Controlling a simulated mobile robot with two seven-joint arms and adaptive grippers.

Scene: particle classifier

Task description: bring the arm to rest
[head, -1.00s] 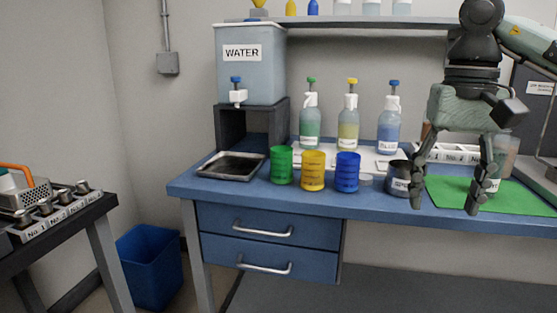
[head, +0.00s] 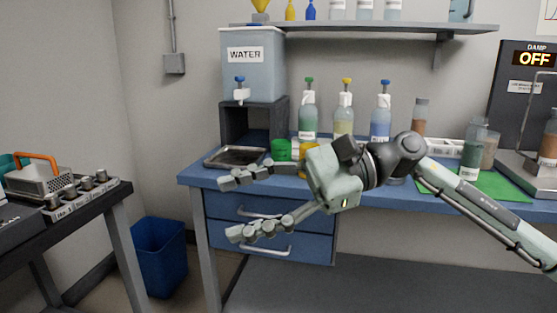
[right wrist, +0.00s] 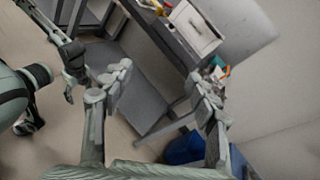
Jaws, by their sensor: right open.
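My right gripper (head: 231,208) is open and empty in the head view. Its fingers point left, in front of the blue bench's drawers, and the arm reaches in from the right. The gripper also shows in the right wrist view (right wrist: 160,78), its two fingers wide apart with floor and furniture beyond. It hides most of the colored cups; part of the green cup (head: 281,149) shows behind it. My left gripper cannot be made out in the head view. Parts of my own body show at the left of the right wrist view.
The blue bench (head: 196,176) carries a metal tray (head: 236,157), a water tank (head: 252,65), several wash bottles and a green mat (head: 512,186). A dark side table (head: 110,191) stands at left, with a blue bin (head: 159,257) between. Floor before the bench looks clear.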

